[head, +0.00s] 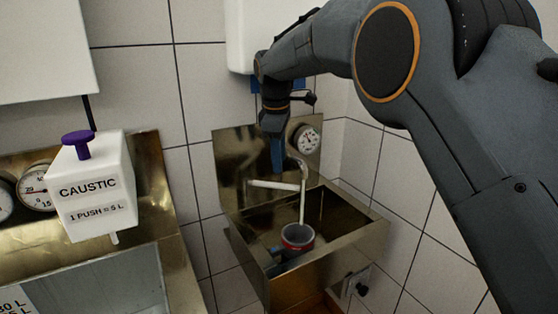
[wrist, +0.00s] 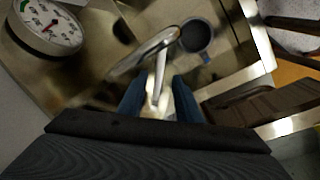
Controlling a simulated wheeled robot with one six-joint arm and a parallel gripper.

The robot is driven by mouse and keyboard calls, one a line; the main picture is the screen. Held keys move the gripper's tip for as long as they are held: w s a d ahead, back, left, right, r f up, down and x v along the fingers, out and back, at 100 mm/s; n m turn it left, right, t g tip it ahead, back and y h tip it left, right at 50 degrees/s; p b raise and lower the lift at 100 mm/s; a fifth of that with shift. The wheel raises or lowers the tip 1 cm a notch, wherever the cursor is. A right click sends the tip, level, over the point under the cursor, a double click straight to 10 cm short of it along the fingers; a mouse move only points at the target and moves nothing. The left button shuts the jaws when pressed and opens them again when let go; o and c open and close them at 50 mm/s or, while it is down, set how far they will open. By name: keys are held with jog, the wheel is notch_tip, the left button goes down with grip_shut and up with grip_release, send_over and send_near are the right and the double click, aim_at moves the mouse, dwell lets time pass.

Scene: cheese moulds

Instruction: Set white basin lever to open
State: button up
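My gripper (head: 277,168) points down over the back of the metal basin (head: 345,256). A pale bar (head: 272,184) lies nearly level just under its fingertips. In the wrist view my blue fingers (wrist: 158,92) stand apart, with a white lever-like piece (wrist: 155,106) between them; whether they touch it is unclear. A thin bright rod runs from it towards the chrome spout (wrist: 145,55). In the head view a pale vertical line (head: 303,200) runs from the spout to a red-rimmed cup (head: 297,236); I cannot tell whether it is water or pipe.
A dial gauge (head: 307,139) is on the basin's metal back plate, close to the right of my gripper. A white unit (head: 242,40) hangs above. At left are a caustic dispenser (head: 92,188) and another metal sink. Tiled walls close in behind and at right.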

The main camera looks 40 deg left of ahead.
jog(key=shift+s+d+n, duration=0.15)
jog(key=shift+n, duration=0.15)
grip_shut()
jog(key=s+d+n+t+y+p, duration=0.1)
jog(key=s+d+n+t+p, duration=0.15)
jog(key=s+n, duration=0.45)
jog(key=s+d+n+t+y+p, duration=0.1)
jog(key=s+d+n+t+p, duration=0.2)
jog(key=n, duration=0.8)
jog(key=p, duration=0.3)
send_near(281, 187)
notch_tip(281, 187, down, 4)
jog(key=shift+w+a+f+m+p, duration=0.15)
jog(key=shift+w+p, duration=0.1)
jog(key=shift+w, duration=0.25)
jog(key=shift+w+a+f+m+p, duration=0.1)
jog(key=shift+w+f+m+p, duration=0.1)
jog(key=shift+w, duration=0.25)
jog(key=shift+w+a+f+p, duration=0.2)
jog(key=shift+w+a+p, duration=0.1)
jog(key=shift+w, duration=0.45)
jog(key=shift+w, duration=0.2)
jog(key=shift+a, duration=0.1)
